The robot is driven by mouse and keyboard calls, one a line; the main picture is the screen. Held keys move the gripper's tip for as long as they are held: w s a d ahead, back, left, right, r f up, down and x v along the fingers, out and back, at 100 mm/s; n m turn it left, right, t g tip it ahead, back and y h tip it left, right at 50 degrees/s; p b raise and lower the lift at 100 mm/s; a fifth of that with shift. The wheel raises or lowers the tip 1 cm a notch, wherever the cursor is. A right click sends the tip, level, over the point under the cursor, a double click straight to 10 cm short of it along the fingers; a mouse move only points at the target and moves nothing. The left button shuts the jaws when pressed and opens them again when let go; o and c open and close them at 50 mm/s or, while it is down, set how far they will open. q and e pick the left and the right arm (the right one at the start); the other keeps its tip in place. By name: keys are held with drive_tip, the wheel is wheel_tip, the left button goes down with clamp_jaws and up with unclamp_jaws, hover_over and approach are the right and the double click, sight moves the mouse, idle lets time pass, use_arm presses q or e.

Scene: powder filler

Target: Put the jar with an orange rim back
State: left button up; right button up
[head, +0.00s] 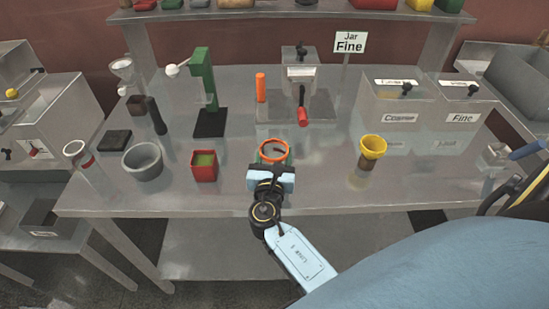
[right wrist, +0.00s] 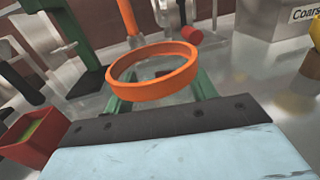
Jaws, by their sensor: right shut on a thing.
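The jar with an orange rim (head: 273,150) is clear-walled and stands at the front middle of the steel table in the head view. Its orange rim (right wrist: 153,73) fills the middle of the right wrist view and looks upright. My right gripper (head: 271,162) comes from the front, with its green fingers on both sides of the jar below the rim, shut on it. I cannot tell whether the jar's base touches the table. A sign reading "Jar Fine" (head: 349,43) stands at the back. My left gripper is not in view.
A red box with green content (head: 204,167) and a grey bowl (head: 143,161) are left of the jar. A yellow-topped jar (head: 372,148) is to the right. Behind are a red-handled dispenser (head: 301,75), an orange cylinder (head: 260,87), a green stand (head: 208,90), and bins labelled Coarse (head: 397,104) and Fine (head: 463,104).

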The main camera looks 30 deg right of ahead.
drive_tip(key=shift+f, duration=0.2)
drive_tip(key=shift+f, duration=0.15)
drive_tip(key=o, duration=1.1)
drive_tip(key=shift+c, duration=0.2)
drive_tip(key=shift+s+a, duration=0.2)
drive_tip(key=v, duration=1.1)
drive_tip(key=shift+s+r+b, duration=0.2)
drive_tip(key=shift+r+b, duration=0.05)
drive_tip(key=shift+b, duration=0.15)
drive_tip(key=shift+a, duration=0.15)
